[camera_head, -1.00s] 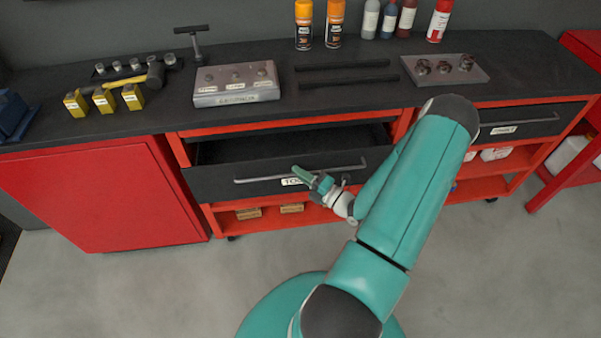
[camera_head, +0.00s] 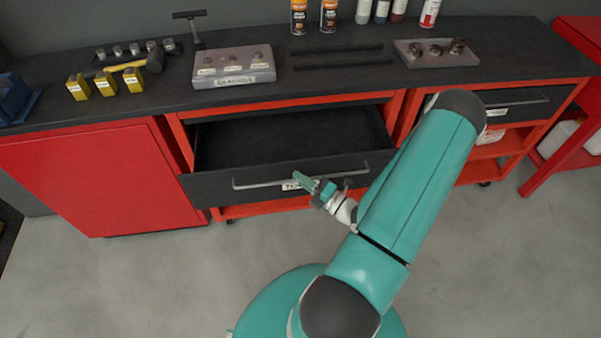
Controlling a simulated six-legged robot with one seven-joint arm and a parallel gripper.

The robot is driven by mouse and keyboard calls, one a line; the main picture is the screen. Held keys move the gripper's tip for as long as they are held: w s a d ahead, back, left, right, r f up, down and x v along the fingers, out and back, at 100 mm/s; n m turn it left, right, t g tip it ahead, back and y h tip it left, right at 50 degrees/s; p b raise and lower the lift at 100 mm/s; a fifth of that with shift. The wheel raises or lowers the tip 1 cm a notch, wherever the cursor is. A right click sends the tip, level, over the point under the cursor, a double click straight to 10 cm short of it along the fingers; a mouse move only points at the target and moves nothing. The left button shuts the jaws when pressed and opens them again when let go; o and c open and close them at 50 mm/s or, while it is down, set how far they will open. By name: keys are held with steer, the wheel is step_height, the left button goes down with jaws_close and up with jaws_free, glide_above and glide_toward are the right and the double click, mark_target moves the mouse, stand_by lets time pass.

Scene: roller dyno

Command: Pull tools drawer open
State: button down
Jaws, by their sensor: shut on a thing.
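The tools drawer (camera_head: 225,192) has a dark front under the middle of the bench. It stands well out from the bench, and its dark inside (camera_head: 285,140) shows, with nothing seen in it. Its long grey bar handle (camera_head: 255,184) runs across the front. My gripper (camera_head: 306,182) is shut on the handle near its middle. The gripper partly hides the drawer's white label (camera_head: 290,187), so only its first letters show. My teal arm comes from the lower right and covers the area right of the drawer.
The dark benchtop (camera_head: 330,85) holds a grey bearings box (camera_head: 234,68), a hammer (camera_head: 130,66), yellow blocks (camera_head: 105,84), spray cans (camera_head: 298,16) and a metal tray (camera_head: 435,52). A second drawer (camera_head: 525,104) at right is shut. Grey floor (camera_head: 130,285) in front is clear.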

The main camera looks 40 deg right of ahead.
steer(key=shift+s+a, duration=0.45)
steer(key=shift+s, duration=0.25)
steer(key=shift+s+a, duration=0.45)
steer(key=shift+s, duration=0.2)
steer(key=c, duration=1.5)
jaws_free()
steer(key=v, duration=1.3)
steer(key=shift+s, duration=0.4)
